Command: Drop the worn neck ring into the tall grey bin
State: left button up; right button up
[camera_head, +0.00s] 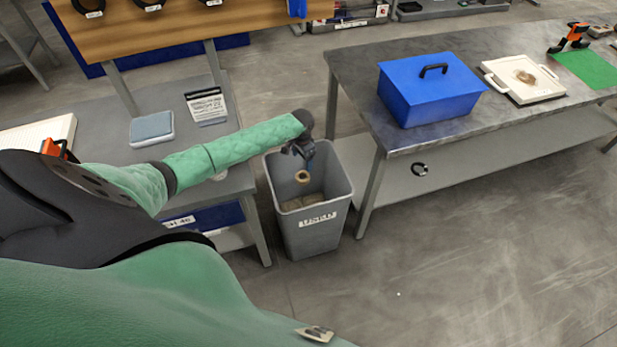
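The tall grey bin (313,232) stands open on the floor between two benches, with a white label on its front and some brownish contents low inside. My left gripper (303,160) points down over the bin's mouth. A small tan ring (302,177), which looks like the worn neck ring, shows right below the fingertips against the inside of the bin. The fingers are small and dark, so I cannot tell whether they still touch the ring or are apart from it. My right gripper is not in view.
The right bench (350,75) holds a blue lidded box (430,90), a white tray (523,78) and a green mat (588,68). A dark ring (420,169) lies on its lower shelf. The left grey table (200,150) stands close to the bin. Floor at the lower right is clear.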

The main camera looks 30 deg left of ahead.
pick_arm(q)
notch_tip(320, 180, up, 8)
jog(key=b, duration=0.2)
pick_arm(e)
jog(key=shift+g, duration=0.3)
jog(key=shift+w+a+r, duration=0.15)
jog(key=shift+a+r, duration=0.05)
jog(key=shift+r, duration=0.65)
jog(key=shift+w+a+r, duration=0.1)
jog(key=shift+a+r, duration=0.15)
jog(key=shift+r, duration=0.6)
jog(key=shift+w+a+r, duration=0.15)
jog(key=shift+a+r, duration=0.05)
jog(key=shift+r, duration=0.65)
pick_arm(q)
jog(key=shift+f, duration=0.1)
